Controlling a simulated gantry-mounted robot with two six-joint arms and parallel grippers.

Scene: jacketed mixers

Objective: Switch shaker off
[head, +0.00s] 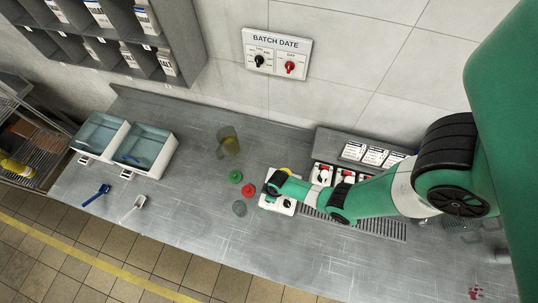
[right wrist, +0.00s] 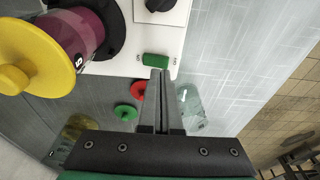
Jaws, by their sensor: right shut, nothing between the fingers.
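The shaker is a white box (head: 288,209) on the steel bench, partly hidden under my right arm in the head view. In the right wrist view its white face (right wrist: 120,66) shows a green rocker switch (right wrist: 155,60) between the marks ON at left and OFF at right, and a black knob (right wrist: 161,4). A jar of magenta contents with a yellow lid (right wrist: 28,72) sits on it at left. My right gripper (right wrist: 159,74) is shut and empty, its tips right at the switch's lower edge; I cannot tell whether they touch. My left gripper is not in view.
A red lid (head: 249,189), a green lid (head: 235,177) and a clear round piece (head: 239,208) lie left of the shaker. A brownish jug (head: 227,141) stands behind them. White trays (head: 143,148) and two scoops are further left.

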